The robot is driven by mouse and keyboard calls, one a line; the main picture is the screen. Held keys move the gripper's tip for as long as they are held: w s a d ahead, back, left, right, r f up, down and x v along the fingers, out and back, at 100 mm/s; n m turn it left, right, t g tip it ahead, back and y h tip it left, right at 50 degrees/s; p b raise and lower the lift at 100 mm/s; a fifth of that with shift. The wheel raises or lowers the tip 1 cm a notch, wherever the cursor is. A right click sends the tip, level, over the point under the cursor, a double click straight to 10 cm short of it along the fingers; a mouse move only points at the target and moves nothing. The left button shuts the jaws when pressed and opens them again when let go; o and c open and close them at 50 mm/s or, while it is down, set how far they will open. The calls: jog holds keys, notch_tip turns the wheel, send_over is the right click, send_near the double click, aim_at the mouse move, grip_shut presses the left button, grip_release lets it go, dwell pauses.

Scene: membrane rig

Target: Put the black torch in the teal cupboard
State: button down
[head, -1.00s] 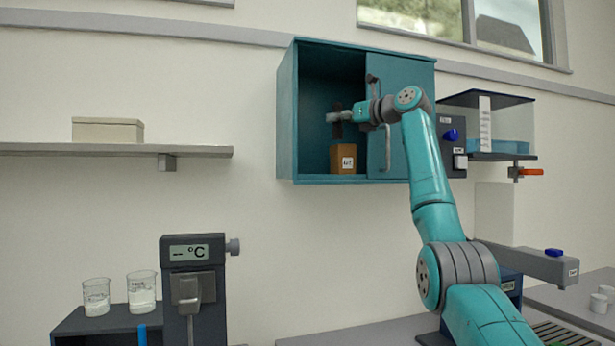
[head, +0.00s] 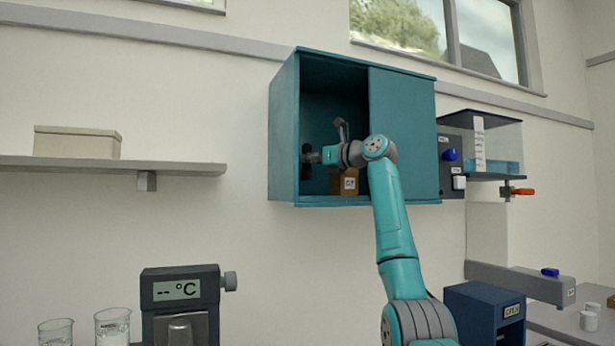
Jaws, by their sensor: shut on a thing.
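The teal cupboard (head: 405,110) hangs on the wall. Its left half is open and its right half is covered by a teal door panel. My gripper (head: 314,157) reaches into the open left half from the right and is shut on the black torch (head: 307,168). The torch is dark and roughly upright, near the cupboard's left side wall. Its lower end appears close to the cupboard floor, but I cannot tell whether it touches.
A brown labelled box (head: 349,183) stands on the cupboard floor, right of the torch and below my wrist. A shelf (head: 190,169) with a beige box (head: 78,142) is at left. A clear tank (head: 500,145) is right of the cupboard.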

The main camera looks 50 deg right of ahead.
aim_at(311, 173)
jog(key=shift+f, duration=2.05)
jog(key=shift+f, duration=0.15)
jog(key=c, duration=1)
grip_release()
jog(key=shift+o, duration=0.2)
jog(key=s, duration=1.2)
jog(key=shift+a, duration=0.2)
